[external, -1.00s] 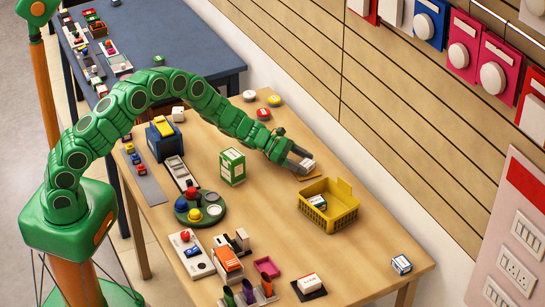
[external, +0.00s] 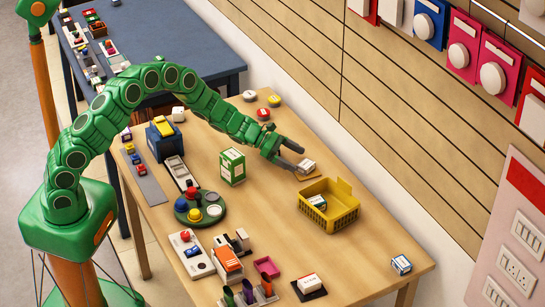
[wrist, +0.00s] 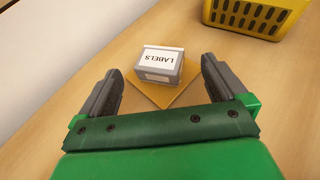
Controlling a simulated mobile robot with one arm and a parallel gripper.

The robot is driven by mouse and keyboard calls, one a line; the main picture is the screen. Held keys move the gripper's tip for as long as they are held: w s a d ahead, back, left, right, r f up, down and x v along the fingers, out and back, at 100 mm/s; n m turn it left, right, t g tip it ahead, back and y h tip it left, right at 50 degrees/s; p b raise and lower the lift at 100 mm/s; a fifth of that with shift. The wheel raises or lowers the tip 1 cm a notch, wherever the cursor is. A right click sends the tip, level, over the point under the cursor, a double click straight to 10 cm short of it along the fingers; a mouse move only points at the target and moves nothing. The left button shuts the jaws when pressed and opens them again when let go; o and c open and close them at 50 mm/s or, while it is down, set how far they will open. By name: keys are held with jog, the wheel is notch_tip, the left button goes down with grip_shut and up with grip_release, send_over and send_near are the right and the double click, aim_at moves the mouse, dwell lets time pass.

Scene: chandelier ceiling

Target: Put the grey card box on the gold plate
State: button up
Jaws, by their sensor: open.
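The grey card box (wrist: 159,64), with a white top reading "LABELS", rests on the flat gold plate (wrist: 178,101) in the wrist view. In the external view the box (external: 307,166) and the plate (external: 301,178) are small, near the wall side of the table. My gripper (wrist: 158,75) is open. Its two fingers stand apart on either side of the box's near end, with visible gaps, and do not touch it. In the external view my gripper (external: 296,159) is just left of the box. The plate's near edge is partly hidden by my gripper.
A yellow basket (external: 328,206) holding a small box stands to the right of the plate. A green-and-white box (external: 232,166) stands to the left. A round green tray (external: 202,212) with coloured knobs is further left. Bare table lies between them and toward the right.

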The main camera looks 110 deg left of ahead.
jog(key=v, duration=0.8)
jog(key=shift+s+a+r, duration=0.1)
jog(key=shift+s+r, duration=0.05)
